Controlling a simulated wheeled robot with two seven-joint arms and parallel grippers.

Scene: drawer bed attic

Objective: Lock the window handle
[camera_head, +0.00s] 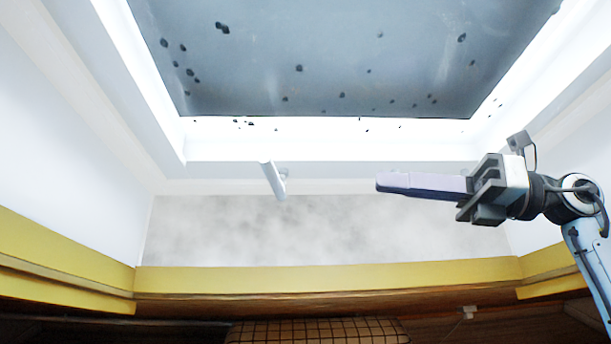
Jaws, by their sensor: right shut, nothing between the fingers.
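The white window handle (273,180) is on the lower part of the white window frame (330,141), left of the picture's middle. It stands tilted, its free end pointing up and slightly left. My right gripper (380,183) comes in from the right with its fingers pointing left. The fingers are together and empty, at about the handle's height in the picture, with a clear gap to the right of the handle. My left gripper is not in view.
The grey, dark-spotted window pane (330,55) fills the top. A grey wall strip (330,229) lies below the frame, above a yellow ledge (330,278). A dark grid-patterned thing (318,331) shows at the bottom. The space between gripper and handle looks free.

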